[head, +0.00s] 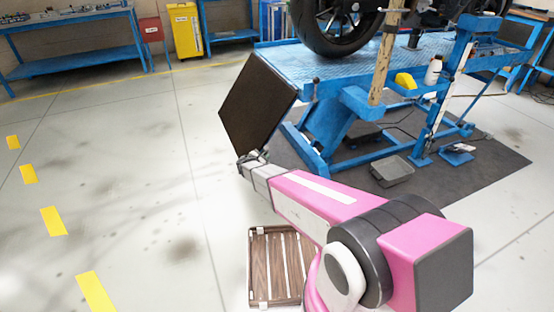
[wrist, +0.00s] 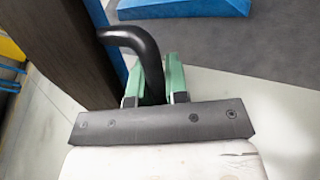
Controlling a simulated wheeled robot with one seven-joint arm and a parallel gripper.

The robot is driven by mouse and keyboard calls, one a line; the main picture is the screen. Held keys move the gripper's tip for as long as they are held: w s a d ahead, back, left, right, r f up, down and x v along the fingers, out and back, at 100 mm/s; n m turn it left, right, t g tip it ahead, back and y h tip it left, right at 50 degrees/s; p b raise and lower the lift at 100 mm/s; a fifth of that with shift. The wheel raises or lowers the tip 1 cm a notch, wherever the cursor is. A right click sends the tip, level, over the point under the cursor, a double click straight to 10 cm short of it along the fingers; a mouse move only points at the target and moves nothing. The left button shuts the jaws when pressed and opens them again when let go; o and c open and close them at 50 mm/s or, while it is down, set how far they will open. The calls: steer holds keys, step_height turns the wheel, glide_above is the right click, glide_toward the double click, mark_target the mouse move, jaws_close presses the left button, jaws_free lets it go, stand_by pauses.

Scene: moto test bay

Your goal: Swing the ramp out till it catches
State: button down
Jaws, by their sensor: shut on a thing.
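The ramp (head: 258,105) is a dark brown flat panel at the left end of the blue lift table (head: 300,62). It stands tilted, its upper edge near the tabletop and its lower corner near my gripper (head: 252,160). In the wrist view the ramp (wrist: 62,48) fills the upper left. A black bent handle (wrist: 128,36) shows there beside the ramp. The green fingers of my gripper (wrist: 154,82) are shut around the handle's straight part. Where the handle joins the ramp is not clear.
A motorcycle wheel (head: 338,22) stands on the lift table. A slatted wooden crate (head: 258,268) lies on the floor below my arm. A grey tray (head: 392,170) sits on the dark mat (head: 480,185). The floor left of the ramp is clear, with yellow marks (head: 54,221).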

steer(key=s+a+r+m+g+y, duration=0.1)
steer(key=s+a+r+y, duration=0.1)
steer(key=a+r, duration=0.5)
steer(key=shift+s+a+r+g+y, duration=0.3)
steer(key=shift+s+a+g, duration=0.1)
steer(key=shift+a, duration=0.25)
steer(key=c, duration=1.4)
jaws_free()
steer(key=v, duration=1)
steer(key=shift+s+a, duration=0.15)
steer(key=shift+s, duration=0.1)
steer(key=shift+r, duration=0.15)
